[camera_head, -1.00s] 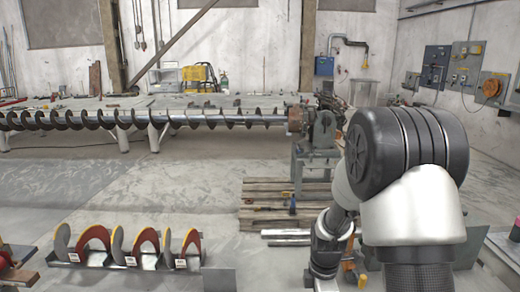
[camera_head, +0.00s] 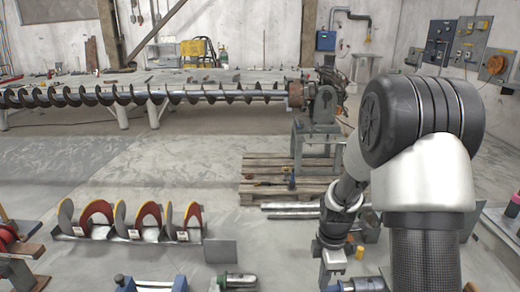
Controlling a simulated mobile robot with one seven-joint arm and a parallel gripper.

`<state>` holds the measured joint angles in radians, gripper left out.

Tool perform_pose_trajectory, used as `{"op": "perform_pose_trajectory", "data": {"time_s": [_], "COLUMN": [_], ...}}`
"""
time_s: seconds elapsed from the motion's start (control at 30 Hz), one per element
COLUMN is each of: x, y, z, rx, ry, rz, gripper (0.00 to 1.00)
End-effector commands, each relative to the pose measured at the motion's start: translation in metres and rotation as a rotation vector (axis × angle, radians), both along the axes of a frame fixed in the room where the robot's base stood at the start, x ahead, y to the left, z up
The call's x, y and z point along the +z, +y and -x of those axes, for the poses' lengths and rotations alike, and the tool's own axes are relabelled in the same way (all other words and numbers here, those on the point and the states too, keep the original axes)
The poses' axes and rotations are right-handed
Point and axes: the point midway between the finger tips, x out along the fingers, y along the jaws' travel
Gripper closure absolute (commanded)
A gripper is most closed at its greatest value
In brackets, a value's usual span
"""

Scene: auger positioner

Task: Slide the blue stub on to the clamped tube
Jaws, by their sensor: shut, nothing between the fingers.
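My gripper (camera_head: 331,268) hangs low at the lower right of the head view, pointing down. It is shut with nothing seen in it, and its tips are near the bottom edge of the picture. Blue clamp-like pieces (camera_head: 150,285) show at the bottom edge, left of my gripper, cut off by the frame. A grey cylinder with a greenish end (camera_head: 236,281) lies just right of them. Another blue piece and a grey cylinder (camera_head: 366,284) show by my gripper's tips, also cut off. I cannot tell which of these is the blue stub or the clamped tube.
A rack of red, yellow and grey auger flights (camera_head: 130,230) stands on the left, with a grey plate (camera_head: 220,251) beside it. A long auger (camera_head: 150,96) runs across the back to a positioner (camera_head: 320,108). A wooden pallet (camera_head: 262,190) lies before it. The mid-left floor is clear.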

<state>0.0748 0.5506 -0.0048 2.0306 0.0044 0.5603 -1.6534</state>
Motion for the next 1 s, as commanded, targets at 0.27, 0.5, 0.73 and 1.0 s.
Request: {"op": "perform_pose_trajectory", "data": {"time_s": [0.27, 0.5, 0.73, 1.0], "x": [0.0, 0.0, 0.0, 0.0], "y": [-0.012, -0.021, -0.03, -0.035], "z": [0.0, 0.0, 0.0, 0.0], "rx": [-0.001, -0.002, -0.001, 0.0], "ry": [0.0, 0.0, 0.0, 0.0], "rz": [0.0, 0.0, 0.0, 0.0], "gripper": [1.0, 1.0, 1.0, 1.0]}}
